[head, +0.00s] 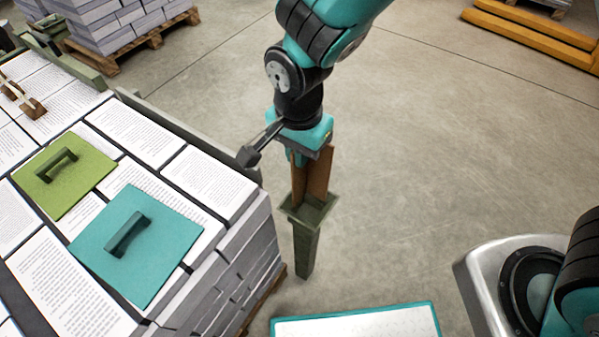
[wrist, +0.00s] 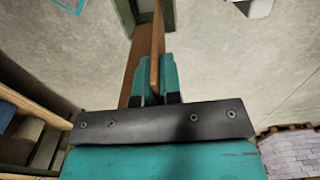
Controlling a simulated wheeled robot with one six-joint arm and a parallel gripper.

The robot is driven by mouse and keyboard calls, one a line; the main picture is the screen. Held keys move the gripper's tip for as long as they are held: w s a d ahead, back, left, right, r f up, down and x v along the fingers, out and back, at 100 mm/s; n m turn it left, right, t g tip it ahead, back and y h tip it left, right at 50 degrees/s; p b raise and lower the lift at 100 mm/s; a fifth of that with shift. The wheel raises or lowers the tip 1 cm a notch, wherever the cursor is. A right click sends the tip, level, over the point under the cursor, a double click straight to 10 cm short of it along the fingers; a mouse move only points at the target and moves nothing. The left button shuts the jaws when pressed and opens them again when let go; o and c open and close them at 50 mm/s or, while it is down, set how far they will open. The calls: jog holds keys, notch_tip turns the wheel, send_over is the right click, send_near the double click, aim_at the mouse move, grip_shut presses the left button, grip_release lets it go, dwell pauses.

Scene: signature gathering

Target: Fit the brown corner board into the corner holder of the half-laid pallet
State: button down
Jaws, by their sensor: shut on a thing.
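The brown corner board (head: 319,174) hangs upright below my gripper (head: 306,152). My gripper is shut on its upper part; in the wrist view its teal fingers (wrist: 156,80) close on one flange of the board (wrist: 157,42). The olive corner holder (head: 307,245) is a post with a flared square mouth, near the right corner of the paper stack. The board's lower end is at the mouth and appears to be inside it; how deep it sits cannot be told. The holder also shows at the top of the wrist view (wrist: 168,14).
The paper stack (head: 235,255) on its pallet fills the left, with a green handled plate (head: 75,190) and a teal one (head: 165,255) on top. A teal-edged white panel (head: 355,324) is at the bottom. Floor right of the holder is clear.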

notch_tip(320, 180, down, 6)
jog(key=shift+r+b, duration=0.15)
jog(key=shift+b, duration=0.3)
jog(key=c, duration=1.3)
grip_release()
jog(key=shift+r, duration=0.1)
jog(key=shift+r, duration=0.1)
notch_tip(320, 180, up, 12)
jog(key=shift+d+p, duration=0.1)
jog(key=shift+p, duration=1.05)
jog(key=s+d+r+n+y, duration=0.4)
jog(key=s+d+r+n, duration=0.7)
jog(key=n, duration=0.3)
jog(key=shift+s+d+r+n, duration=0.3)
jog(key=shift+s+r+n, duration=0.15)
jog(key=shift+r, duration=0.45)
